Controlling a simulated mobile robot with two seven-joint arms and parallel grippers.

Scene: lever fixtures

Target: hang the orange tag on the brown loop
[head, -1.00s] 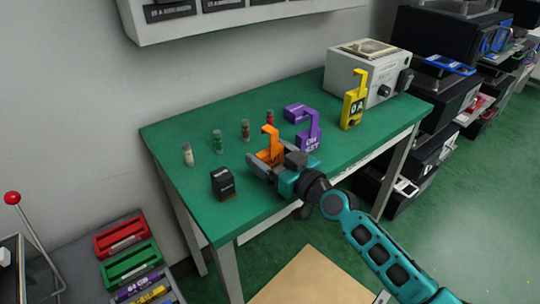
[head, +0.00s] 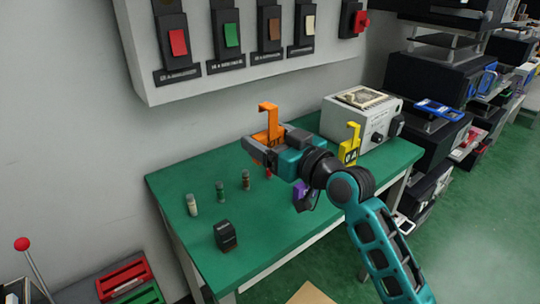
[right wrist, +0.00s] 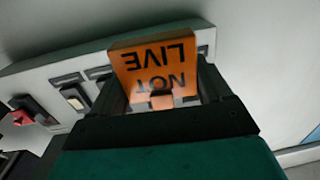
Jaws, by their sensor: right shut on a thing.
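The orange tag (head: 268,122), with a hook at its top, is upright in my right gripper (head: 262,148). The gripper is shut on its lower part and holds it above the green table. In the right wrist view the tag (right wrist: 155,62) shows the words "NOT LIVE" upside down between the fingers. On the wall panel, a dark fixture carries a brown piece (head: 274,28), above and apart from the tag. I cannot make out a loop shape on it. My left gripper is out of view.
The wall panel (head: 150,80) also carries red (head: 178,42), green (head: 232,35) and cream (head: 309,24) pieces. On the green table (head: 270,220) stand small bottles, a black block (head: 225,236), purple (head: 300,196) and yellow (head: 350,145) tags and a grey machine (head: 350,118).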

